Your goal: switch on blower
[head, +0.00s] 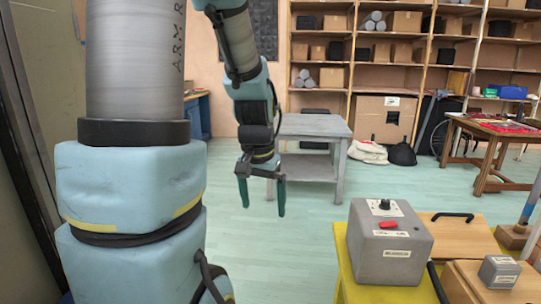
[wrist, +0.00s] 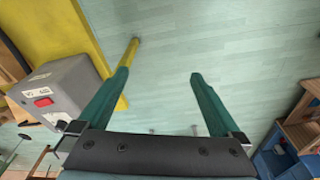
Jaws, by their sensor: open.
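The blower box is a grey metal box (head: 389,243) on a yellow stand (head: 345,262) at the lower right of the head view. It has a red switch (head: 389,225) on its sloped front, a black knob (head: 385,204) on top and a label too small to read surely. The grey box also shows at the left of the wrist view (wrist: 62,88), with its red switch (wrist: 43,102). My gripper (head: 262,203) hangs in the air over the floor, left of the box and apart from it. Its green fingers are open and empty, also in the wrist view (wrist: 157,75).
Wooden boxes with black handles (head: 462,238) and a smaller grey box (head: 499,271) stand right of the grey box. A grey table (head: 313,125) stands behind my gripper. Loaded shelves (head: 400,75) line the back wall. The green floor (head: 300,230) around my gripper is clear.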

